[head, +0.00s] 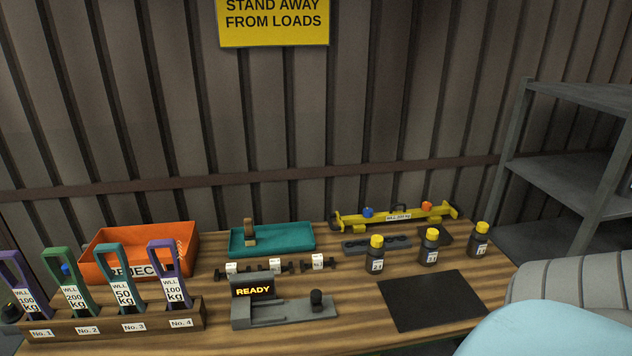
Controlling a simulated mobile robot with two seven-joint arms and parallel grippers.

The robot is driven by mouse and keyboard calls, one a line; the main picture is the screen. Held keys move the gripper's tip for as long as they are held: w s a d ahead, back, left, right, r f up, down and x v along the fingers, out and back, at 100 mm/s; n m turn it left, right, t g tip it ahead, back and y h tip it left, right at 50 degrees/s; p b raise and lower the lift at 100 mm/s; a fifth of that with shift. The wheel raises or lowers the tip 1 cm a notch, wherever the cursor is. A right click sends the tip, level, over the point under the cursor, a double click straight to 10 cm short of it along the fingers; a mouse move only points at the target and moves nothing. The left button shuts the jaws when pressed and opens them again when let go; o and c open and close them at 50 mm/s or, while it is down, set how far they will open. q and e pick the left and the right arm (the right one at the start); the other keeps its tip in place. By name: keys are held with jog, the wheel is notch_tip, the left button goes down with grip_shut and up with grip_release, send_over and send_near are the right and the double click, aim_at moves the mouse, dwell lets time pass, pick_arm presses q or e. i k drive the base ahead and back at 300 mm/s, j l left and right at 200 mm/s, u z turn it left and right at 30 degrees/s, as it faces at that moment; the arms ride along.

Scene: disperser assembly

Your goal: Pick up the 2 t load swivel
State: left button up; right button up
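Three black cylinders with yellow tops and small white labels stand upright on the right of the table: a left one (376,254), a middle one (429,248) and a right one (480,240). They look like the load swivels, but the labels are too small to tell which one is the 2 t. The middle one stands near a dark pad, and the left one is just in front of a grey slotted block (354,246). Neither gripper is in view.
A yellow beam (350,220) lies behind the cylinders. A black mat (432,298) lies in front, bare. A grey device reading READY (285,315), a teal tray (300,240), an orange bin (185,240) and a sling rack (190,315) stand left. Grey shelves (575,185) rise at right.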

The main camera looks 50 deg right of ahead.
aim_at(374, 257)
jog(key=z, duration=1.95)
jog(key=i+l, duration=0.3)
jog(key=i+l+u, duration=0.15)
jog(key=i+l, duration=0.15)
jog(key=l, duration=0.15)
jog(key=i+l, duration=0.25)
jog(key=l, duration=0.15)
jog(key=i+u, duration=0.05)
